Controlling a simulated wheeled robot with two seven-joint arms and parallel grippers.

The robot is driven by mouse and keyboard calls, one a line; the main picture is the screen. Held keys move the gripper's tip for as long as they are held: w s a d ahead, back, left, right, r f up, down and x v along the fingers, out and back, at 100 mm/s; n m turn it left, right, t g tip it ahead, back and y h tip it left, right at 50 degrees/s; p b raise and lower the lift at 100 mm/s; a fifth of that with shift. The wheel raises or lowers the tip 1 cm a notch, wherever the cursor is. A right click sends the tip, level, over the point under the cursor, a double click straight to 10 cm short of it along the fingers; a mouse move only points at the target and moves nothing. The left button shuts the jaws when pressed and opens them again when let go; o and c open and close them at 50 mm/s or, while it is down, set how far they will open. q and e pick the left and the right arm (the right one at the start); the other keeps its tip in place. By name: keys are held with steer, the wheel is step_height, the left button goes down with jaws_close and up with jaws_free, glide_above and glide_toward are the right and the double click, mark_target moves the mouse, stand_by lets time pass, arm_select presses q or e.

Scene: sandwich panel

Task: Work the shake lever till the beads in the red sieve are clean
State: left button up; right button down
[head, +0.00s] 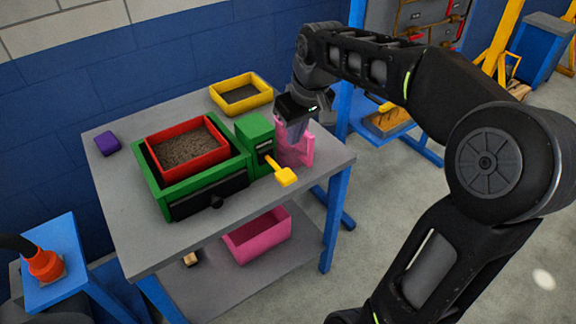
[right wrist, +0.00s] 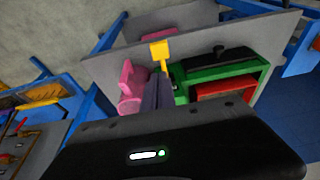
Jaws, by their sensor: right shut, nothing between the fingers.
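The red sieve (head: 222,154) sits in a green frame (head: 178,190) on the grey table, filled with brown, grainy material; I cannot make out separate clean beads. It also shows partly in the right wrist view (right wrist: 225,90). A green housing (head: 254,130) stands at its right, with the yellow shake lever (head: 285,176) sticking out toward the front right. The lever also shows in the right wrist view (right wrist: 160,50), just beyond the fingertips. My right gripper (head: 296,138) is shut and empty, above and behind the lever, in front of a pink holder. Contact with the lever is not visible. My left gripper is out of view.
The pink holder (head: 305,150) stands right of the housing. A yellow tray (head: 259,98) is at the back, a purple block (head: 107,142) at the left. A black drawer (head: 184,208) fronts the frame. A pink bin (head: 240,246) is on the lower shelf. The front tabletop is clear.

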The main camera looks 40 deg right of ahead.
mark_target(289, 177)
steer(key=x, duration=0.4)
steer(key=p+x, duration=0.1)
steer(key=x, duration=0.3)
steer(key=s+x, duration=0.1)
steer(key=x, duration=0.3)
steer(key=shift+f, duration=0.45)
steer(key=f+t+b, duration=0.1)
steer(key=b, duration=0.2)
steer(key=s+f+t+b, duration=0.1)
steer(key=f+b, duration=0.1)
steer(key=b, duration=0.2)
steer(key=shift+f, duration=0.25)
steer(key=shift+r+p, duration=0.3)
steer(key=shift+r, duration=0.25)
steer(key=shift+w+r+p, duration=0.1)
steer(key=shift+r+p, duration=0.45)
steer(key=shift+r, duration=0.15)
